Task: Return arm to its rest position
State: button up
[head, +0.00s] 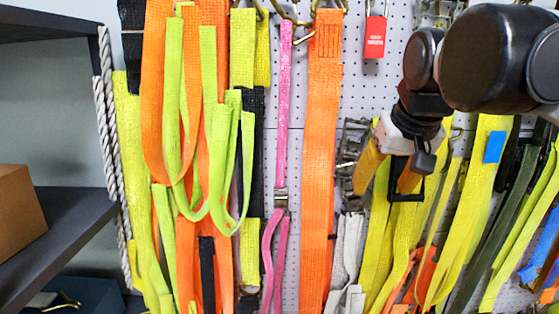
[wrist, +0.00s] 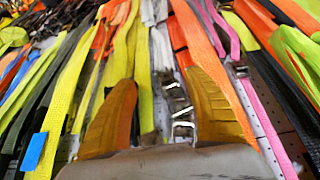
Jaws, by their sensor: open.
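My gripper (head: 388,182) has orange-yellow fingers and is in front of the strap wall, right of centre in the head view. It points down and toward the wall. In the wrist view my gripper (wrist: 160,80) has its two fingers spread wide apart. Metal buckles (wrist: 180,110) show between the fingers, and I see no finger closed on them. My dark arm reaches in from the upper right of the head view and hides part of the wall.
A white pegboard (head: 385,85) carries hanging orange straps (head: 322,150), yellow straps (head: 485,200) and a pink strap (head: 283,110). A red padlock (head: 375,37) hangs near the top. Dark shelves (head: 70,225) with a brown box (head: 18,225) stand at left.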

jog(key=s+f+b, duration=0.5)
jog(key=f+b, duration=0.1)
jog(key=f, duration=0.9)
jog(key=s+f+t+b, duration=0.1)
jog(key=s+f+b, duration=0.3)
jog(key=f, duration=1.2)
jog(key=s+f+b, duration=0.5)
jog(key=f+b, duration=0.5)
jog(key=f, duration=0.6)
jog(key=shift+s, duration=0.35)
